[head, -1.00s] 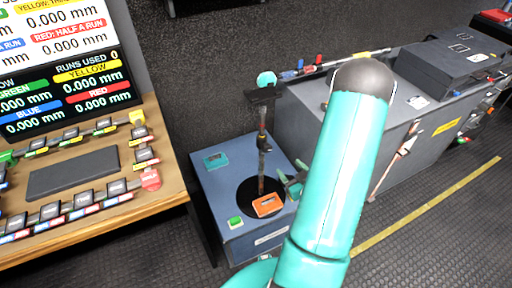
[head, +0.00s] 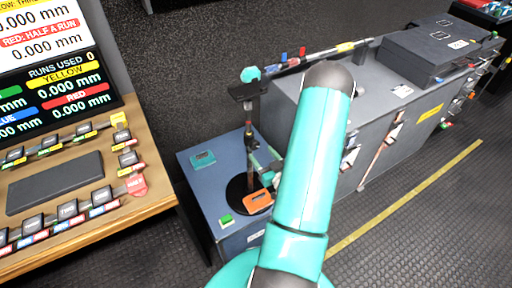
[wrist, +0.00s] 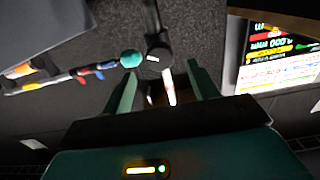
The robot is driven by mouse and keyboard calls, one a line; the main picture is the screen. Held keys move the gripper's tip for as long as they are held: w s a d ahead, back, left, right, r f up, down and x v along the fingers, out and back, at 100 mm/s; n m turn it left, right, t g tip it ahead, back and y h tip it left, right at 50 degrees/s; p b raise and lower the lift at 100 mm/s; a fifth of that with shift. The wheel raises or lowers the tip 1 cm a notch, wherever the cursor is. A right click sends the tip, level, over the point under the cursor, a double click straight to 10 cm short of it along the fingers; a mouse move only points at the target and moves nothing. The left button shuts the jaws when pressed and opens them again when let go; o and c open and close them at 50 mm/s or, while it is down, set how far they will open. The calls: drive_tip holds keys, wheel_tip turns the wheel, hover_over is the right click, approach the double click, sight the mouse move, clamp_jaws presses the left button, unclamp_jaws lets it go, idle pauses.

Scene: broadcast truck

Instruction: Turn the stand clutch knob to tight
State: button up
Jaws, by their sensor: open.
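A dark upright stand (head: 249,135) rises from a round black base on a blue-grey cabinet. A round teal knob (head: 250,75) sits at its top beside a dark crossbar; I take it to be the clutch knob, though no label on it is readable. In the wrist view the teal knob (wrist: 132,58) shows ahead, left of the dark post head. My gripper (wrist: 161,85) is open, its teal fingers apart with nothing clearly held. In the head view its fingers (head: 266,162) are beside the stand's lower post, below the knob; my arm partly hides them.
An orange block (head: 258,201), a green button (head: 226,220) and a teal plate (head: 202,159) are on the cabinet top (head: 203,183). A wooden console (head: 140,205) with keys is at left. A long grey bench (head: 410,110) is at right. Floor is clear at front right.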

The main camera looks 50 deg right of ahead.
sight(256, 146)
drive_tip(key=x, duration=0.5)
drive_tip(key=c, duration=1)
